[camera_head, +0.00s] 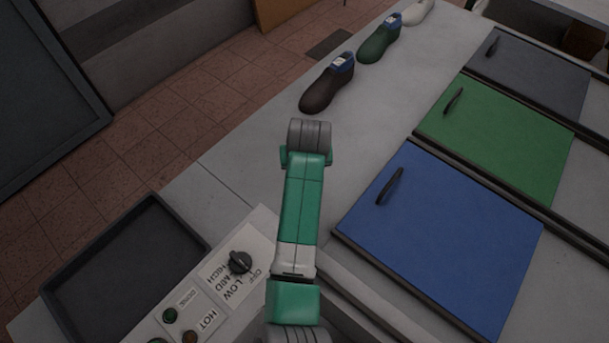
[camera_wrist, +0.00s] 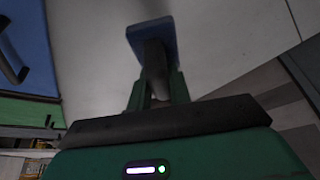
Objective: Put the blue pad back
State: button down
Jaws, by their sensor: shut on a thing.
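In the wrist view, my gripper (camera_wrist: 160,78) is shut on a grey handle-like part with a small blue block at its far end; I take this block to be the blue pad (camera_wrist: 151,34). It is held over the pale grey bench top; the gap below it cannot be judged. In the head view, my arm covers the middle of the bench, and the gripper and held piece are hidden behind it.
A large blue panel (camera_head: 440,245) with a black handle lies at right, with green (camera_head: 500,140) and grey (camera_head: 530,75) panels beyond. Dark (camera_head: 325,88), green (camera_head: 378,43) and white shoe forms stand at the back. A dark tray (camera_head: 130,270) and control panel (camera_head: 215,285) are at front left.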

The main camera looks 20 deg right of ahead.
notch_tip(320, 180, down, 5)
jog(key=shift+a+b, duration=0.1)
jog(key=shift+b, duration=0.7)
jog(key=shift+w+r, duration=0.1)
jog(key=shift+r, duration=0.05)
jog(key=c, duration=1.3)
grip_release()
jog(key=shift+r+p, duration=0.3)
jog(key=p+v, duration=0.3)
jog(key=v, duration=0.8)
jog(key=shift+r, duration=0.15)
